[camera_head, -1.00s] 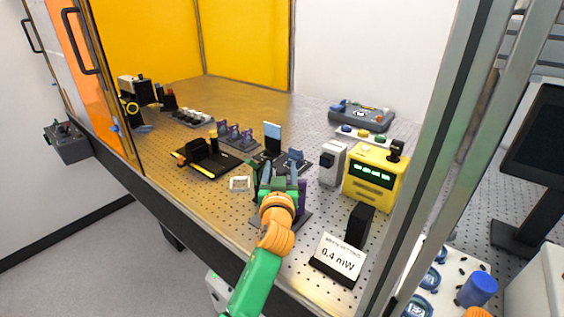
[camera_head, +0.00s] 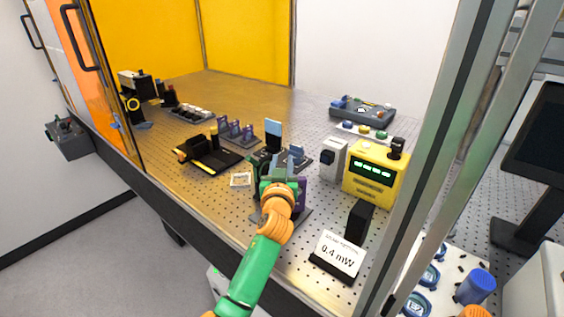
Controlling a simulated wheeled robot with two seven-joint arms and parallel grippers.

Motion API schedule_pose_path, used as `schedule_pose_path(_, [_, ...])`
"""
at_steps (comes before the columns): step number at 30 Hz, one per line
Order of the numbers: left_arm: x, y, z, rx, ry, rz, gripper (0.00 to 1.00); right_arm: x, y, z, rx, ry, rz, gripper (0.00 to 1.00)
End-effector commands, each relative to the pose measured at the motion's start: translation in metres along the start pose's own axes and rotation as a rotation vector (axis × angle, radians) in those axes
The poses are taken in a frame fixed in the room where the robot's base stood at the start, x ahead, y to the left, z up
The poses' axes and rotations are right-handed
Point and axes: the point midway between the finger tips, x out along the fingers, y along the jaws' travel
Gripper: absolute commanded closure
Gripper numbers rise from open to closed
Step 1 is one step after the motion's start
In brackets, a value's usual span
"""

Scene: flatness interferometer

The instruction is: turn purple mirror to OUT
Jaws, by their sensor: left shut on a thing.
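The purple mirror (camera_head: 301,193) stands on a dark base plate (camera_head: 296,217) near the front edge of the optical table. Most of it is hidden behind my left gripper (camera_head: 282,177), and only a purple part shows at the gripper's right side. My left gripper is shut on the purple mirror, with its green and orange arm reaching in from the bottom. Any OUT marking is hidden or too small to read. My right gripper is not in view.
A light blue plate (camera_head: 273,135) stands just behind my left gripper. To the right are a white box (camera_head: 332,158), a yellow meter (camera_head: 374,176) and a sign reading 0.4 mW (camera_head: 338,255). A black stage (camera_head: 208,157) lies to the left. The enclosure's metal post (camera_head: 432,150) rises at right.

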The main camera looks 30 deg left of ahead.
Motion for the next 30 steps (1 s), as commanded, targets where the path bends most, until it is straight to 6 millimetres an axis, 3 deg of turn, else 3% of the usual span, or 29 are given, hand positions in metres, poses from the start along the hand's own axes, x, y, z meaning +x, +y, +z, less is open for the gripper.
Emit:
schedule_pose_path(15, [-0.001, 0.008, -0.004, 0.011, -0.003, 0.356, 1.0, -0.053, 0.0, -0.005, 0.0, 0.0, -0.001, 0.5])
schedule_pose_path(30, [-0.006, 0.017, 0.002, 0.008, 0.003, 0.69, 1.0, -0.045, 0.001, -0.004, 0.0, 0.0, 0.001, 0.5])
